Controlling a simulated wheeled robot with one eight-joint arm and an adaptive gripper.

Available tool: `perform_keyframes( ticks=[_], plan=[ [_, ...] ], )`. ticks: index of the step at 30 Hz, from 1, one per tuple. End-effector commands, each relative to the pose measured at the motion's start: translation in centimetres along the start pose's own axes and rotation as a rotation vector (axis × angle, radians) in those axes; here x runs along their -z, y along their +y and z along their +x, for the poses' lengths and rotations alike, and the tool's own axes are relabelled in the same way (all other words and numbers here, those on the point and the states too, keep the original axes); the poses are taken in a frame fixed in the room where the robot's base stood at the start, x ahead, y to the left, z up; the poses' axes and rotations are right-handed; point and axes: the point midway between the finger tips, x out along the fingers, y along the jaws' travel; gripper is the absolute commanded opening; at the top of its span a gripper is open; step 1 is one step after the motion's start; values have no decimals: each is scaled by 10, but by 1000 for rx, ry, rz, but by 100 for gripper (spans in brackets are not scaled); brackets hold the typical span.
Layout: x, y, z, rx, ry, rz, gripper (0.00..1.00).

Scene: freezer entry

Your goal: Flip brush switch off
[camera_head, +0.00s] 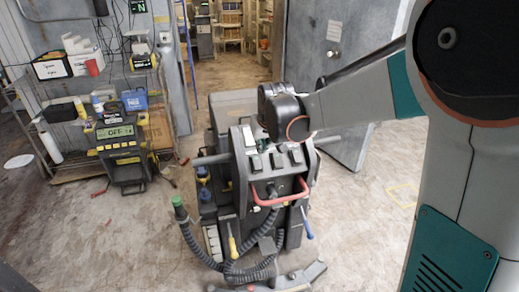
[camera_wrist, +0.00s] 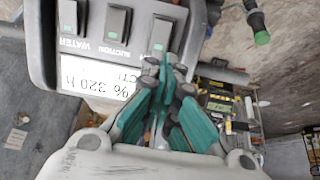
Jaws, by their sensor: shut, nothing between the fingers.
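The floor machine (camera_head: 262,185) stands mid-floor in the head view, with a row of dark rocker switches on its panel. In the wrist view, the switch labelled WATER (camera_wrist: 72,16) is at left and the one labelled SUCTION (camera_wrist: 117,22) is beside it. A third switch (camera_wrist: 161,34) is at right; its label is hidden behind my fingers, so I cannot read whether it says brush. My gripper (camera_wrist: 166,68) is shut and empty, its tips just below this third switch in the picture. Whether they touch it is unclear. In the head view my wrist covers most of my gripper.
A white display (camera_wrist: 95,76) lies below the switches in the wrist view. A red handle (camera_head: 280,192) crosses the machine's front, and hoses curl at its lower left. A shelf cart (camera_head: 70,170) stands at left and a grey door (camera_head: 335,75) behind.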

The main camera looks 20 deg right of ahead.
Motion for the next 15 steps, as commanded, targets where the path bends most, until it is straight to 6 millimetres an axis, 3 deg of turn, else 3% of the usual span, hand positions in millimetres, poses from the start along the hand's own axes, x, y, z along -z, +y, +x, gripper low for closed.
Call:
perform_keyframes(
  ticks=[1,6,15],
  plan=[
    [2,0,-13,0,0,0,0],
    [7,0,-36,0,0,0,0],
    [8,0,-48,0,0,0,0]
  ],
)
